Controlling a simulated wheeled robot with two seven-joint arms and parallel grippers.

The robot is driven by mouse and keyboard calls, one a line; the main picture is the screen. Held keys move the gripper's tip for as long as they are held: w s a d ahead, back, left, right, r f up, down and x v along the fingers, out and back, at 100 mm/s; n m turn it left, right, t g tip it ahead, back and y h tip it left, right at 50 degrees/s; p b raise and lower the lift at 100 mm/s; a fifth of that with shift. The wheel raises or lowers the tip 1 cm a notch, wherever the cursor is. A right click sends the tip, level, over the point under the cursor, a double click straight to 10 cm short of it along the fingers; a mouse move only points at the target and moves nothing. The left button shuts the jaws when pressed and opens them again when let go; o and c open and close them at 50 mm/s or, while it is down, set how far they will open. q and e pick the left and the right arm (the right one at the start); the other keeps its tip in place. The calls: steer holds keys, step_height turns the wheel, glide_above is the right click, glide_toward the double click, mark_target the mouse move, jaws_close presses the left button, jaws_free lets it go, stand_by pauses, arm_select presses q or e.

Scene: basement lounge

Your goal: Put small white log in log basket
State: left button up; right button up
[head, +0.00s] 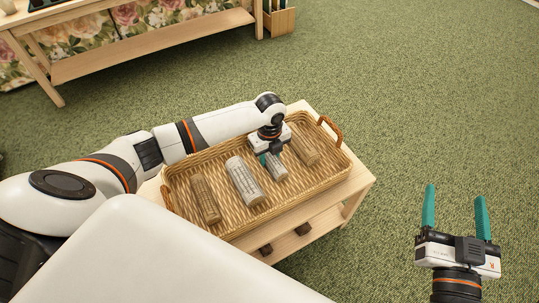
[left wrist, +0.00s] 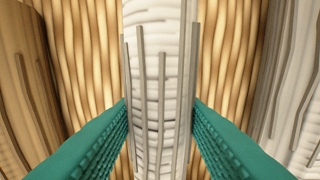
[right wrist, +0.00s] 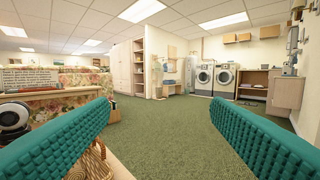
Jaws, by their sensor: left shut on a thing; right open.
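The wicker log basket (head: 290,196) sits on a small wooden table and holds several logs. My left gripper (head: 268,156) is down inside the basket, shut on a small white log (head: 275,168). In the left wrist view the pale log (left wrist: 158,80) stands between my two teal fingers. A larger whitish log (head: 244,181) lies in the basket to the left of it, and a brown log (head: 205,200) lies further left. A tan log (head: 304,150) lies on the right side of the basket. My right gripper (head: 457,210) is open and empty over the carpet.
The small wooden table (head: 357,184) has a lower shelf with dark pieces on it. A long wooden bench (head: 150,40) stands at the back left. Green carpet lies open to the right. In the right wrist view, washing machines (right wrist: 213,78) stand far off.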

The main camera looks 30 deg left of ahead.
arm_select(q)
steer(key=shift+f, duration=0.1)
steer(key=o, duration=1)
steer(key=shift+o, duration=0.2)
